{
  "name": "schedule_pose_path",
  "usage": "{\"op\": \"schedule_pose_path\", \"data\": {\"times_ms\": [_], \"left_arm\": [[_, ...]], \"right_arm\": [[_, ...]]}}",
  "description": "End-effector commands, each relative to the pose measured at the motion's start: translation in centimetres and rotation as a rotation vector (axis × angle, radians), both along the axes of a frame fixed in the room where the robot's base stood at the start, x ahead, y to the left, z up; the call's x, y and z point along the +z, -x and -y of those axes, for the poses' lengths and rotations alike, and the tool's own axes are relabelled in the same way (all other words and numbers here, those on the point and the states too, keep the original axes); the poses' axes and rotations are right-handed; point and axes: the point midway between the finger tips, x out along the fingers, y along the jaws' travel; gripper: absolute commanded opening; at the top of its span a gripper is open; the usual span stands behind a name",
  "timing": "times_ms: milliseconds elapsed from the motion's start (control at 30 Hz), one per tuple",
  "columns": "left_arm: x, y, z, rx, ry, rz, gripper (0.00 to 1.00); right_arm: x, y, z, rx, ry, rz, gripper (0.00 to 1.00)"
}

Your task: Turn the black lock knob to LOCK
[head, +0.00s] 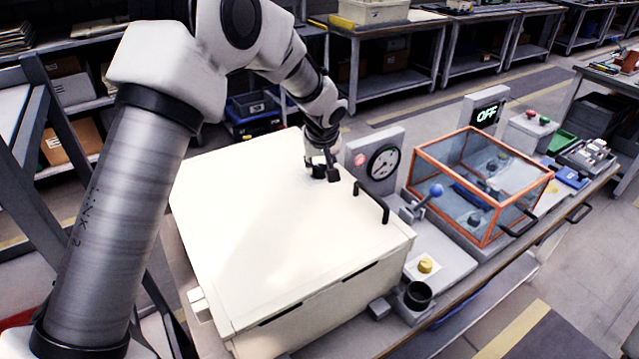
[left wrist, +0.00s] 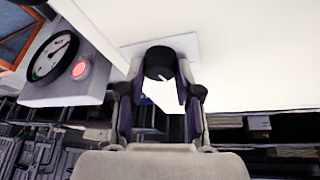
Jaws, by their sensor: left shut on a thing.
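The black lock knob (left wrist: 158,62) shows in the left wrist view, round with a short white pointer mark, on a pale plate (left wrist: 190,45) on the big cream box (head: 270,230). My left gripper (head: 323,173) is over the far part of the box top, pointing down. Its fingers (left wrist: 160,85) are shut on the knob, one on each side. In the head view the fingers largely hide the knob, and no LOCK lettering can be read. My right gripper is in neither view.
Close right of the gripper stand two black posts (head: 370,202) and a gauge panel (head: 384,163) with a red light. Farther right are a blue-ball lever (head: 436,190), an orange-framed clear case (head: 470,200), a yellow knob (head: 425,265) and a display reading OFF (head: 487,114).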

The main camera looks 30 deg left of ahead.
Motion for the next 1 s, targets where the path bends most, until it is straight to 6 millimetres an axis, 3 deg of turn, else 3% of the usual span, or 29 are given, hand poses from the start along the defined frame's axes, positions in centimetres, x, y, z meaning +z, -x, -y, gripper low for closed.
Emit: {"op": "schedule_pose_path", "data": {"times_ms": [33, 300, 600, 1000], "left_arm": [[-1.3, 0.1, 0.1, 0.041, 0.000, -0.005, 0.00], [-0.8, 0.2, 0.1, 0.291, 0.001, -0.010, 0.00], [-0.5, 0.1, 0.2, 0.490, 0.003, -0.010, 0.00], [-0.4, 0.1, 0.2, 0.581, 0.002, -0.011, 0.00]], "right_arm": [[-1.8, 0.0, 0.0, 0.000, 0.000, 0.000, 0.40], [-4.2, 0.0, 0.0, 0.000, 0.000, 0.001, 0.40], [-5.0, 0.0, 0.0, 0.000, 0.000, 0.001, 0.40], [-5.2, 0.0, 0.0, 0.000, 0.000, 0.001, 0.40]]}}
